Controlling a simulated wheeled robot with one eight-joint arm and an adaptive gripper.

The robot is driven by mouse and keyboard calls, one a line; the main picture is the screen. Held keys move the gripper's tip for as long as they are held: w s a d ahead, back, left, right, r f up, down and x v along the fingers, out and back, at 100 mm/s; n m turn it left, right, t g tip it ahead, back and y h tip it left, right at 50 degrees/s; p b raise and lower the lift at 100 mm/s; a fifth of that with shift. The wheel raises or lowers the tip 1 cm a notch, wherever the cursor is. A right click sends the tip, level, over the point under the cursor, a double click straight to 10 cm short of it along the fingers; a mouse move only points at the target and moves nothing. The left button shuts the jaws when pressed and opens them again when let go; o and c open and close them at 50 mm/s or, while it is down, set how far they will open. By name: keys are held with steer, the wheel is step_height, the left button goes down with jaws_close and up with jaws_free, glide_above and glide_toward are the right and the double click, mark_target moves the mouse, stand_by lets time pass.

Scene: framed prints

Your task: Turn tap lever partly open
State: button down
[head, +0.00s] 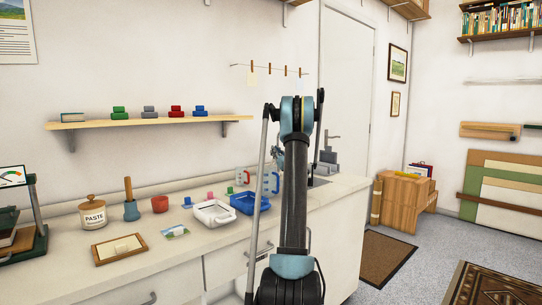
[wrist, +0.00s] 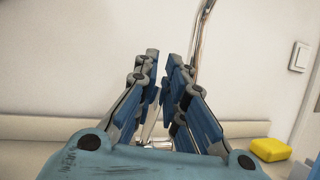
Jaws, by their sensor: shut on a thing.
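In the wrist view, my gripper (wrist: 164,62) points toward the wall with its two blue-padded fingers close together and a narrow gap between the tips. A slim pale metal piece, apparently the tap lever (wrist: 150,122), shows between the fingers, with shiny metal of the tap (wrist: 158,145) low behind them. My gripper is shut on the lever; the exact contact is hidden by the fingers. In the head view, my gripper (head: 277,155) shows only as a small blue-grey part beside my arm. The arm hides the tap and much of the sink (head: 319,182).
A yellow sponge (wrist: 270,149) lies to the right of my gripper. A pipe (wrist: 201,35) runs up the wall near a white switch (wrist: 300,57). The counter (head: 165,262) holds a blue tray (head: 243,205), a white tray (head: 212,215) and a paste jar (head: 93,212).

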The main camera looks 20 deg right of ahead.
steer(key=shift+a, duration=0.1)
steer(key=c, duration=1.6)
jaws_free()
steer(key=shift+c, duration=0.2)
steer(key=shift+s+f, duration=0.15)
steer(key=shift+s, duration=0.15)
steer(key=s+d, duration=0.2)
steer(key=s, duration=0.5)
steer(key=s+d+f, duration=0.1)
steer(key=s+d, duration=0.1)
steer(key=s, duration=0.6)
steer(key=shift+s+d+f, duration=0.2)
steer(key=shift+s+f, duration=0.05)
steer(key=shift+f, duration=0.05)
